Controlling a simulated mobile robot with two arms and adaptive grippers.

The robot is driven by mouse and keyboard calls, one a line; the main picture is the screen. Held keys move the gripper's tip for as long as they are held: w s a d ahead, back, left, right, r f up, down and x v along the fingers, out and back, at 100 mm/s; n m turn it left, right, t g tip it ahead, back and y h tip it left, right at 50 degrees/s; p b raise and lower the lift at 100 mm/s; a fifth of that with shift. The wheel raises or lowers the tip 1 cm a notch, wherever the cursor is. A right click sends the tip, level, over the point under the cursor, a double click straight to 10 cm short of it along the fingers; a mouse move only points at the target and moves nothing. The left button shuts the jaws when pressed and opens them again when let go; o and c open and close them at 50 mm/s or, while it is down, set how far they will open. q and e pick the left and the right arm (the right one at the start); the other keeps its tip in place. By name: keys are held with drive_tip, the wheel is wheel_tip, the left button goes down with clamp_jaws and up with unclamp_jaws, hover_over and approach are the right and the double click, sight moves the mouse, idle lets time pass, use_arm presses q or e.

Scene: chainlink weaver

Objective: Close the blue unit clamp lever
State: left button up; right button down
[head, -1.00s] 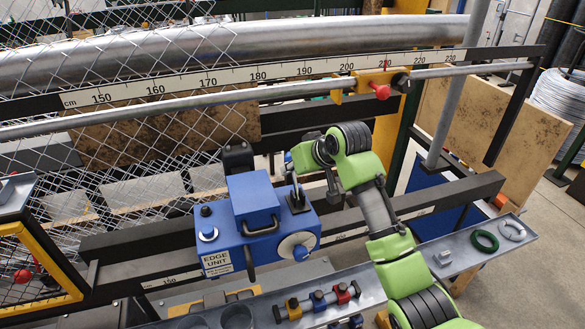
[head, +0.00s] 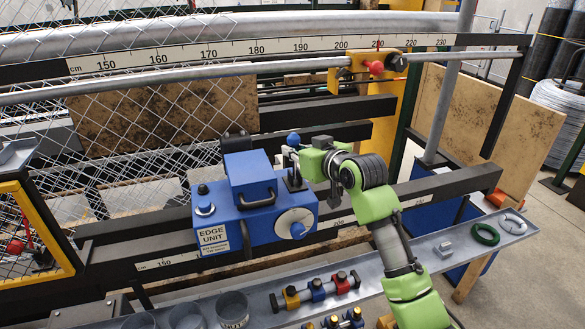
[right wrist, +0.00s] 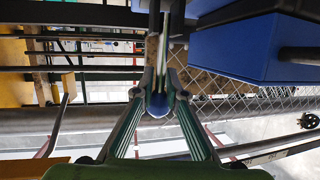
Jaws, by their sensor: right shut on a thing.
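The blue edge unit (head: 262,222) sits on the dark rail, left of centre in the head view. It has a black handle in front and a pale round dial at its right. Its clamp lever has a blue ball knob (head: 293,139), which stands up behind the unit's right end. My right gripper (head: 291,157) reaches in from the right and is shut on the lever just below the knob. In the right wrist view the blue knob (right wrist: 158,104) shows between the fingers of my right gripper (right wrist: 161,62). The lever's lower part is mostly hidden. My left gripper is not in view.
A grey tray (head: 420,262) runs along the front with cups, coloured fittings and a green ring (head: 485,234). A ruler (head: 300,47) and steel bar cross behind, with a yellow stop (head: 350,68) and red knob. Chain-link mesh (head: 130,100) hangs at the left.

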drive_tip(key=s+t+y+b, duration=0.1)
drive_tip(key=t+b, duration=0.1)
drive_tip(key=b, duration=0.3)
drive_tip(key=s+d+n+t+y+b, duration=0.1)
drive_tip(key=s+t+b, duration=0.1)
drive_tip(key=b, duration=0.3)
drive_tip(key=s+t+y+b, duration=0.1)
drive_tip(key=t+b, duration=0.1)
drive_tip(key=b, duration=0.3)
drive_tip(key=shift+s+d+f+n+t+y, duration=0.25)
drive_tip(key=shift+d+f+n+t+y, duration=0.05)
drive_tip(key=shift+f+y, duration=0.1)
drive_tip(key=shift+s+r+t+b, duration=0.2)
drive_tip(key=shift+t+b, duration=0.2)
drive_tip(key=shift+b, duration=0.4)
drive_tip(key=shift+y, duration=0.3)
drive_tip(key=c, duration=2)
unclamp_jaws()
drive_tip(key=shift+o, duration=0.2)
drive_tip(key=shift+s, duration=0.15)
drive_tip(key=shift+f, duration=0.25)
drive_tip(key=v, duration=1.2)
drive_tip(key=shift+r, duration=0.2)
